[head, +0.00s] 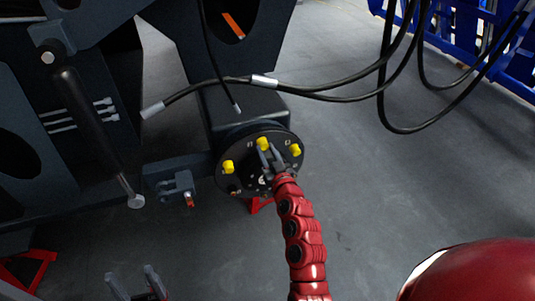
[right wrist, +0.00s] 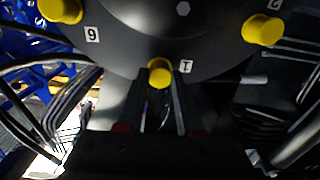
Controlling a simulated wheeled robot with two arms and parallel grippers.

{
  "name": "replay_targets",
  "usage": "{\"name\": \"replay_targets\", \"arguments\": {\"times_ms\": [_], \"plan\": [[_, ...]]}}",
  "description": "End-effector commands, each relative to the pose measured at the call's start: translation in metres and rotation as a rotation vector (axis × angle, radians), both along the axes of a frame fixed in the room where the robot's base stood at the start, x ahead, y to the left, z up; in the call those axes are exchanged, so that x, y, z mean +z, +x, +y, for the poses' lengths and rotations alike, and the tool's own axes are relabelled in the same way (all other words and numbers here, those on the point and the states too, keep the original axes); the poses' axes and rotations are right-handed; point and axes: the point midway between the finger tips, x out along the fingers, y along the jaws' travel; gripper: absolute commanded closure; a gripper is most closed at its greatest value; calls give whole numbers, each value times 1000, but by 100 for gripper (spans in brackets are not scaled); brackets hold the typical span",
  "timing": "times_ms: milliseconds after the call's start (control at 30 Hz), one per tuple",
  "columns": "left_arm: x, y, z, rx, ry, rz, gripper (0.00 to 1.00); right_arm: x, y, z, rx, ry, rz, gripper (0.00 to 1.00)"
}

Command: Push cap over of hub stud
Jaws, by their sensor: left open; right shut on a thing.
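The dark round hub (head: 288,171) faces me at the end of the chassis axle and carries yellow caps. My right gripper (head: 265,152) reaches the hub from below and is shut on the yellow cap (head: 263,142) at its upper middle. In the right wrist view that cap (right wrist: 160,73) sits between the two fingers beside the label 1. Its stud is hidden, so I cannot tell how far the cap is on. Other caps sit at label 6 (right wrist: 60,10) and label 2 (right wrist: 262,30). My left gripper (head: 136,284) is open and empty at the bottom left.
Black hoses (head: 330,97) hang above and right of the hub. A bracket (head: 172,184) projects left of the hub. A red stand (head: 259,204) is below it. A blue rack (head: 470,40) stands at the far right. The grey floor to the right is mostly clear.

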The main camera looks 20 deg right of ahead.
Motion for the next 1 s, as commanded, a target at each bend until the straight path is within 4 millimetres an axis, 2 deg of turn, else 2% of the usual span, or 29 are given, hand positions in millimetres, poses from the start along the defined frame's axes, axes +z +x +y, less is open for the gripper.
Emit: {"name": "replay_targets", "arguments": {"times_ms": [367,400,567,867,1000], "plan": [[-1,0,0,0,0,0,34,0,3,0,0,0,1,96],[0,0,0,0,0,0,34,0,3,0,0,0,1,58],[0,0,0,0,0,0,34,0,3,0,0,0,1,30],[0,0,0,0,0,0,34,0,3,0,0,0,1,30],[-1,0,0,0,0,0,34,-1,-4,0,0,-1,1,30]]}}
